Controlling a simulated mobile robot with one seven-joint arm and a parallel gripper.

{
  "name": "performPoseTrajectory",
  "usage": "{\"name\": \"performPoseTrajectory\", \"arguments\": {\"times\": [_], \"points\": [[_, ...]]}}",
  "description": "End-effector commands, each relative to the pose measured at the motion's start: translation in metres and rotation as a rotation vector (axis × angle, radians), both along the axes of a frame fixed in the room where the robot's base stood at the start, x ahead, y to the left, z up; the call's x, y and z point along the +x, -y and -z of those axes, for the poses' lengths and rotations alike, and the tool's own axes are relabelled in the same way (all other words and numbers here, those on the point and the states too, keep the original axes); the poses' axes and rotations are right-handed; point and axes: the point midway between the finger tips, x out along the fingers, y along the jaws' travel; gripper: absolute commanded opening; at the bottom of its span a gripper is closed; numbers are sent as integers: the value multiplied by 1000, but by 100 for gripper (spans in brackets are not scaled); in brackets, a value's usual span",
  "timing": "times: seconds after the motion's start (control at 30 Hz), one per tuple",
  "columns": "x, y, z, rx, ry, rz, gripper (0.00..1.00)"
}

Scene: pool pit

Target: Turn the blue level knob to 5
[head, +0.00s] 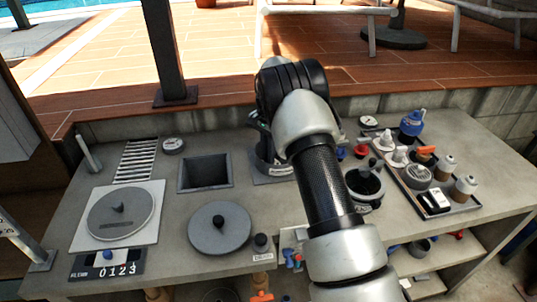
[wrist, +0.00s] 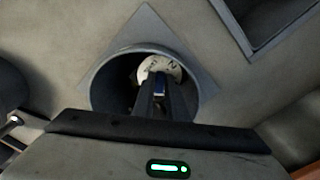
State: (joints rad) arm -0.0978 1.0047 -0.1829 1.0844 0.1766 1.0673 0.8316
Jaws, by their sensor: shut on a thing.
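In the wrist view, my gripper (wrist: 156,92) reaches down into a round grey well (wrist: 104,82). Its fingers are shut on the blue knob (wrist: 161,89), of which only a small blue patch shows between them. Behind the knob, a white dial (wrist: 163,67) with dark marks shows in part. The marks are too small to read, so I cannot tell the setting. In the head view, my arm hides the knob and the fingertips; the well's grey base (head: 272,176) shows beside the arm.
A square opening (head: 204,172) lies left of the well. A round grey lid (head: 220,228) and a plate marked 0123 (head: 108,268) are nearer the front left. A black pot (head: 366,183) and a tray (head: 458,207) of bottles stand right of my arm.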

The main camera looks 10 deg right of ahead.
Motion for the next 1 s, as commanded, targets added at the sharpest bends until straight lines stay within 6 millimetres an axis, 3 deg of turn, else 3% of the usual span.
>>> {"name": "performPoseTrajectory", "arguments": {"times": [0.6,1.0], "points": [[3,-1,-2,0,3,519,0],[3,0,-1,0,3,656,0]]}}
